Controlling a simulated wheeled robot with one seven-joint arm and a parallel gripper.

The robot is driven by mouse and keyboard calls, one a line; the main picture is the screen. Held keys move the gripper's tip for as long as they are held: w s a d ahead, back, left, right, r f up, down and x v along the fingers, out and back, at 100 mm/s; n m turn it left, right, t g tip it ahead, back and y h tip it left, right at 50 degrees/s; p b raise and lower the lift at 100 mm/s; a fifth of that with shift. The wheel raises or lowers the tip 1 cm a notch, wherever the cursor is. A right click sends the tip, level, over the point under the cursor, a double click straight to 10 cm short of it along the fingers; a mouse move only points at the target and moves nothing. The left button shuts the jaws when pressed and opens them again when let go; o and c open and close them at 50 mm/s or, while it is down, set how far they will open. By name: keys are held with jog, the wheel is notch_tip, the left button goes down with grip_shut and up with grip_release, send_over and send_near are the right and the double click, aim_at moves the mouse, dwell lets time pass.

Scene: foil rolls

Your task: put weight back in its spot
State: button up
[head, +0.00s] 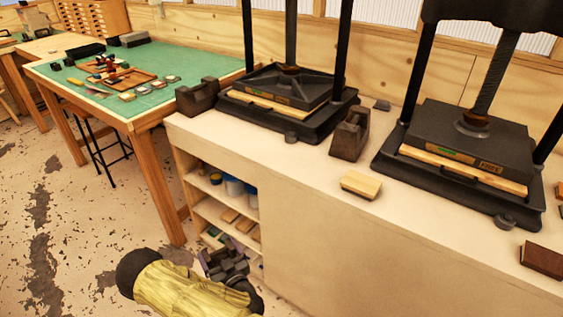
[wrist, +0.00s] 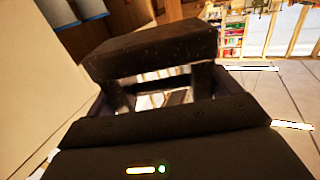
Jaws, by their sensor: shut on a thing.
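The weight (wrist: 150,48), a dark brown, worn block, fills the upper middle of the wrist view. My gripper (wrist: 160,85) is shut on it, with a finger at each side of its near part. In the head view my gripper (head: 228,262) is low, in front of the bench's open shelves, below the bench top. The weight is hard to tell from the dark fingers there. Similar dark weights stand on the bench top: one (head: 197,97) beside the left press and one (head: 350,134) between the two presses.
Two black presses, left (head: 290,85) and right (head: 465,145), stand on the pale bench top (head: 285,160). A light wooden block (head: 361,185) lies near its front edge. Shelves hold blue containers (head: 234,186) and wood blocks. A green-topped table (head: 155,60) stands behind left. Open floor lies left.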

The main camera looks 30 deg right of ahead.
jog(key=shift+d+r, duration=0.2)
jog(key=shift+d, duration=0.05)
jog(key=shift+w+a+r, duration=0.1)
jog(key=shift+r, duration=0.05)
